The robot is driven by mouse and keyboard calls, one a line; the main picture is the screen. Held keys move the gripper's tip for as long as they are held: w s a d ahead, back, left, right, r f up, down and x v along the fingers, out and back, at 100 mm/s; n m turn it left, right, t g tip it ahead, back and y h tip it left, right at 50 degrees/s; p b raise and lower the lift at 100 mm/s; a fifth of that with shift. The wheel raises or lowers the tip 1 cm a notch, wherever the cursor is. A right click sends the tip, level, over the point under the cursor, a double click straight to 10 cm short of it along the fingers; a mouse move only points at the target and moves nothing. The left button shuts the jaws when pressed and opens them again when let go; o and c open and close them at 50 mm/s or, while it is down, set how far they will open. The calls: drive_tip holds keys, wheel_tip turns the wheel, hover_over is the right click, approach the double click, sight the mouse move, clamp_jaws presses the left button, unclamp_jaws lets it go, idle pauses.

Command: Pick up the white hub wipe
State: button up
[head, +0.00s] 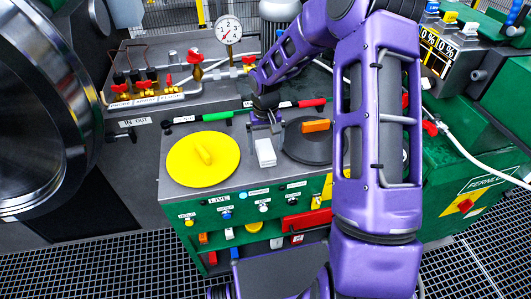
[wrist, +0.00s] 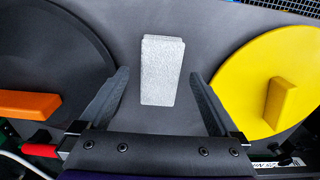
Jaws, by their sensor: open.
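The white hub wipe (head: 265,152) is a small white block lying on the grey bench top, between a yellow disc and a dark disc. In the wrist view the wipe (wrist: 161,70) looks textured and lies between and just beyond the fingertips, slightly left of the middle of the gap. My gripper (wrist: 160,82) is open, with one dark finger on each side and clear space between each finger and the wipe. In the head view my gripper (head: 264,125) is over the bench behind the wipe, partly hidden by its own wrist.
The yellow disc (head: 190,168) with a raised handle lies left of the wipe. The dark disc (head: 300,148) with an orange handle (head: 316,126) lies right. Green and red handled tools (head: 217,117) lie behind. A steel wheel (head: 40,110) stands at far left.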

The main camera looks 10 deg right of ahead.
sight(266, 149)
drive_tip(key=shift+f, duration=0.95)
clamp_jaws()
wheel_tip(266, 149, up, 10)
drive_tip(key=shift+r+p, duration=0.1)
drive_tip(key=shift+p, duration=0.3)
